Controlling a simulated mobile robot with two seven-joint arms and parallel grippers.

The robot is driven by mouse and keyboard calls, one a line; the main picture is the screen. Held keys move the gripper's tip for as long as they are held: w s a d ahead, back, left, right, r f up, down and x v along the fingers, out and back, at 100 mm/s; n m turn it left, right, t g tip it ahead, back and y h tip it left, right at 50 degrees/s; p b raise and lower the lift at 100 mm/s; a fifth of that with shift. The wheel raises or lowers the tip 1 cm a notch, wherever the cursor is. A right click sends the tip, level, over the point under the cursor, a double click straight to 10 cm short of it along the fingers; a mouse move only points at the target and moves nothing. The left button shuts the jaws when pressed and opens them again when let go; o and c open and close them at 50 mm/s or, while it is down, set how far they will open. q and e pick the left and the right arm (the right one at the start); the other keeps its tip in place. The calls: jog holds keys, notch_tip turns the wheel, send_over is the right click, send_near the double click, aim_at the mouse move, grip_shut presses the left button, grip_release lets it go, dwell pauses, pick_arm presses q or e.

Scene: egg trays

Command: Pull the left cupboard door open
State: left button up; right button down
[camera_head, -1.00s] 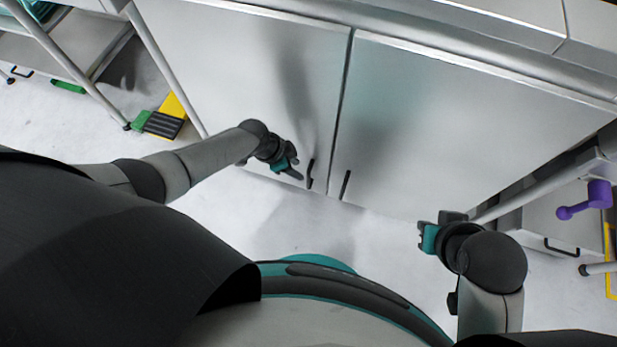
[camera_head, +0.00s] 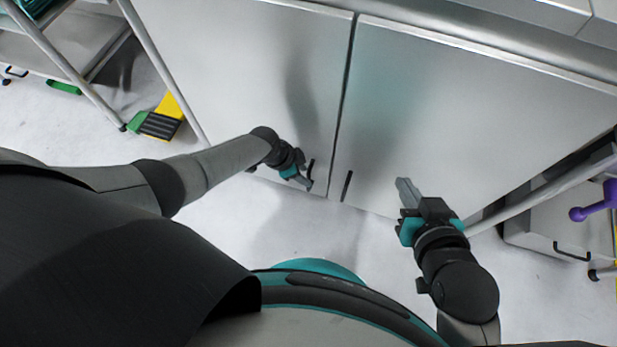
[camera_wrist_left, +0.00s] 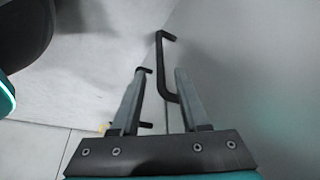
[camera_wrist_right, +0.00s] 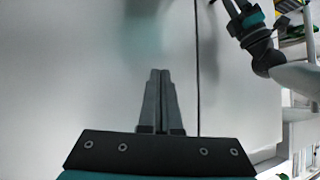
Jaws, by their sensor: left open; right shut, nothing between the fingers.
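The left cupboard door (camera_head: 225,75) is a flat grey panel, shut, with a short black bar handle (camera_head: 310,169) near its lower right corner. My left gripper (camera_head: 307,184) is open beside this handle. In the left wrist view, a small black handle shows partly hidden behind the left finger of my left gripper (camera_wrist_left: 160,78). Whether the fingers straddle its bar, I cannot tell. My right gripper (camera_head: 402,182) is shut and empty in front of the right door; its closed fingertips (camera_wrist_right: 160,74) point at the panel in the right wrist view.
A metal-legged rack with a yellow item (camera_head: 170,108) stands at left. Pale floor (camera_head: 300,230) below is clear.

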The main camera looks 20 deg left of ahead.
pick_arm(q)
jog(key=shift+b+x, duration=1.5)
jog(key=shift+x, duration=0.5)
pick_arm(e)
jog(key=shift+s+a+r+m+t+y, duration=0.15)
jog(key=shift+a+r+t+y, duration=0.3)
jog(key=shift+a+t, duration=0.4)
jog(key=shift+a+r+m+t+y, duration=0.1)
jog(key=shift+a+r+t+y, duration=0.25)
jog(key=shift+a+r+t, duration=0.45)
jog(key=shift+s+a+r+m+t+y, duration=0.2)
jog(key=shift+a+t+y, duration=0.3)
jog(key=shift+t, duration=0.55)
jog(key=shift+w+r, duration=0.1)
pick_arm(q)
jog(key=shift+c, duration=0.4)
grip_shut()
